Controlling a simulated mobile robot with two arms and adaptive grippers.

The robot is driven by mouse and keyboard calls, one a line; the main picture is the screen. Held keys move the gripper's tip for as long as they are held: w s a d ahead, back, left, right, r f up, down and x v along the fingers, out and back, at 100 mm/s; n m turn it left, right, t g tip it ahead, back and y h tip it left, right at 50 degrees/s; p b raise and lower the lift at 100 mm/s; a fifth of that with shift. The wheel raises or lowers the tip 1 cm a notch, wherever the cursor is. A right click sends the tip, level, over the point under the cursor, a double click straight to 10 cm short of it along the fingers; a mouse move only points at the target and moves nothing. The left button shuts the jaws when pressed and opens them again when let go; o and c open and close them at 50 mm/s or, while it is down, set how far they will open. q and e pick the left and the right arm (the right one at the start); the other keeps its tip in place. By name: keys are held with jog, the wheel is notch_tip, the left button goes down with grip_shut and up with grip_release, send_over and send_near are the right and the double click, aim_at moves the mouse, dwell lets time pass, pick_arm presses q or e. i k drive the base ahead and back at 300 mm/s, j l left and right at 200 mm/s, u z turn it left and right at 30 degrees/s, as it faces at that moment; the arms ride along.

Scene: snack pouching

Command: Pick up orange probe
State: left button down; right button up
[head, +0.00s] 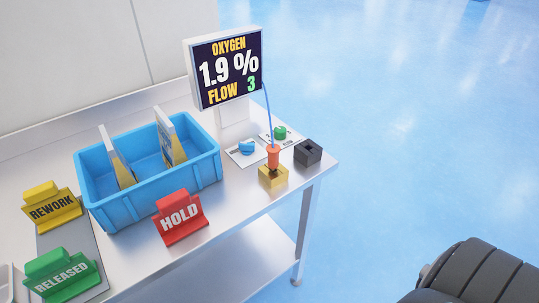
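The orange probe (273,153) stands upright in a gold-coloured block (273,177) near the right end of the table. A thin blue cable (268,105) runs from its top up to the oxygen display (228,67). The lower tip of the probe is hidden in or behind the block. Neither of my grippers is in view, and nothing is touching the probe.
A black block (308,152) stands right of the probe, with blue (246,147) and green (280,132) knobs behind it. A blue bin (125,212) holding pouches and a red HOLD sign (181,218) are left. The table's right edge (335,163) is close.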

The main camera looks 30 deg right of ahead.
aim_at(273, 154)
jog(key=z, duration=1.3)
